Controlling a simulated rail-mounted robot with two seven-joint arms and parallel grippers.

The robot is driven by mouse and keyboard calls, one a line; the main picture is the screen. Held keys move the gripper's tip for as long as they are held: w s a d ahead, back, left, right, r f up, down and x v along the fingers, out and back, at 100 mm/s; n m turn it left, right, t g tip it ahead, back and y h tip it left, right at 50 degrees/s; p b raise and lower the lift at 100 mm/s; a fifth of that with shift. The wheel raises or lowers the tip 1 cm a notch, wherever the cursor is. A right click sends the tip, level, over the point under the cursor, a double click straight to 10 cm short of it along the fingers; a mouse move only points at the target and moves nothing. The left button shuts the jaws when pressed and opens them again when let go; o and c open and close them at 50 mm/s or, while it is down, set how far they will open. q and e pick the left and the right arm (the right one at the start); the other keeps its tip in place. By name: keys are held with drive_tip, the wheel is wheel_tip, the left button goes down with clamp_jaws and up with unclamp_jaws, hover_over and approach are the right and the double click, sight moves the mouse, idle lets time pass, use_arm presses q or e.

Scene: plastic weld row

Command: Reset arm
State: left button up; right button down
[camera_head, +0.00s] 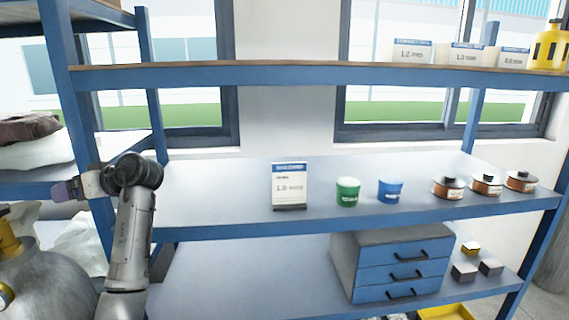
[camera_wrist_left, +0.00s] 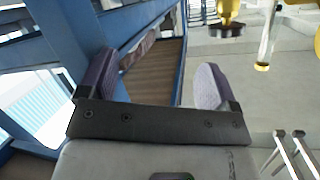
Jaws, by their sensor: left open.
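My left arm comes up from the lower left in the head view, bent at the wrist, with the left gripper (camera_head: 66,190) pointing left beside the blue shelf post. In the left wrist view the left gripper (camera_wrist_left: 155,85) has its two purple-grey fingers spread wide apart, with nothing between them. A blue shelf beam runs close to the left finger in that view; I cannot tell whether they touch. My right gripper is in neither view.
The blue middle shelf (camera_head: 230,190) holds a white sign (camera_head: 289,186), a green cup (camera_head: 347,191), a blue cup (camera_head: 390,190) and several spools. A drawer cabinet (camera_head: 402,265) stands below. White bags lie on the left rack. A grey tank (camera_head: 45,280) is at lower left.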

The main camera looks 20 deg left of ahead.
use_arm(q)
drive_tip(key=w+d+r+m+t+h, duration=0.1)
drive_tip(key=w+d+m+t, duration=0.1)
drive_tip(key=d+m+t, duration=0.4)
drive_tip(key=w+d+r+m+t+h, duration=0.15)
drive_tip(key=d+m+t, duration=0.25)
drive_tip(key=d+t, duration=0.45)
drive_tip(key=s+d+f+m+t+h, duration=0.35)
drive_tip(key=d+f+m+h, duration=0.4)
drive_tip(key=d+f, duration=0.85)
drive_tip(key=s+d+f+m+g+h, duration=0.1)
drive_tip(key=s+d+f+g, duration=0.15)
drive_tip(key=s+f, duration=0.5)
drive_tip(key=s+d+f+g+h, duration=0.1)
drive_tip(key=s+d+f+h, duration=0.2)
drive_tip(key=f, duration=0.7)
drive_tip(key=s+d+f+m+g, duration=0.1)
drive_tip(key=s+d+f+g, duration=0.15)
drive_tip(key=s+f, duration=0.45)
drive_tip(key=s+d+f+g, duration=0.1)
drive_tip(key=s+f+g, duration=0.3)
drive_tip(key=s+f, duration=0.95)
wheel_tip(320, 180, up, 23)
drive_tip(key=p, duration=2.1)
drive_tip(key=shift+s+f, duration=0.15)
drive_tip(key=shift+s, duration=0.05)
